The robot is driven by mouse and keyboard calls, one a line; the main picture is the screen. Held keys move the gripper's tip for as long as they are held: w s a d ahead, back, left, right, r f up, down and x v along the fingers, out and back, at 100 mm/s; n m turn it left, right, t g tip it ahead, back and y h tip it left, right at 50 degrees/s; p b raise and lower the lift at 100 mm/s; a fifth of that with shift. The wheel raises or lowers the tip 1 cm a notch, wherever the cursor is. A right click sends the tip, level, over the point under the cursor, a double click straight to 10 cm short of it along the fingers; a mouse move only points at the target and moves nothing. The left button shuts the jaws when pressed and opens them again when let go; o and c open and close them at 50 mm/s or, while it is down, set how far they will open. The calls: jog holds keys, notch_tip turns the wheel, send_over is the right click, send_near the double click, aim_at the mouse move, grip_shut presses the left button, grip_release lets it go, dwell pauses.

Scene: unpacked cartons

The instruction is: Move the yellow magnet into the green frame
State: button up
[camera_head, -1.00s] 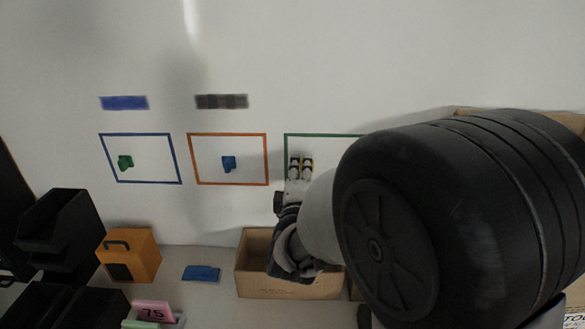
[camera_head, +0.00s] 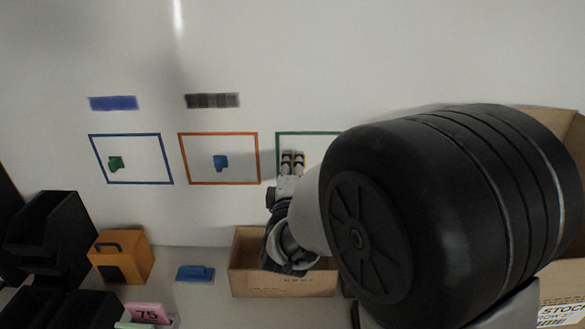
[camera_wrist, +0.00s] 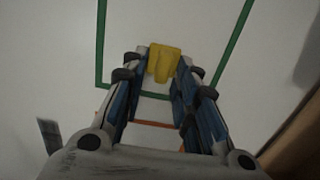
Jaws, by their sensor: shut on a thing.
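The yellow magnet (camera_wrist: 163,62) is held between the fingertips of my gripper (camera_wrist: 163,70) in the wrist view. The green frame (camera_wrist: 101,45) is an outline on the white wall, and the magnet appears inside its lines. In the head view my gripper (camera_head: 293,160) is over the lower left part of the green frame (camera_head: 305,133). My arm hides the frame's right side there, and the magnet is mostly hidden by the fingers. I cannot tell whether the magnet touches the wall.
A blue frame (camera_head: 130,135) holds a green magnet (camera_head: 116,163). An orange frame (camera_head: 218,134) holds a blue magnet (camera_head: 220,162). Below are an open carton (camera_head: 282,285), a blue eraser-like block (camera_head: 195,273), an orange box (camera_head: 122,257) and black bins (camera_head: 50,235). Another carton (camera_head: 562,265) stands at right.

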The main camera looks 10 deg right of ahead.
jog(key=o, duration=0.9)
jog(key=shift+c, duration=0.2)
jog(key=shift+o, duration=0.3)
jog(key=o, duration=0.5)
jog(key=v, duration=0.8)
jog(key=shift+d, duration=0.25)
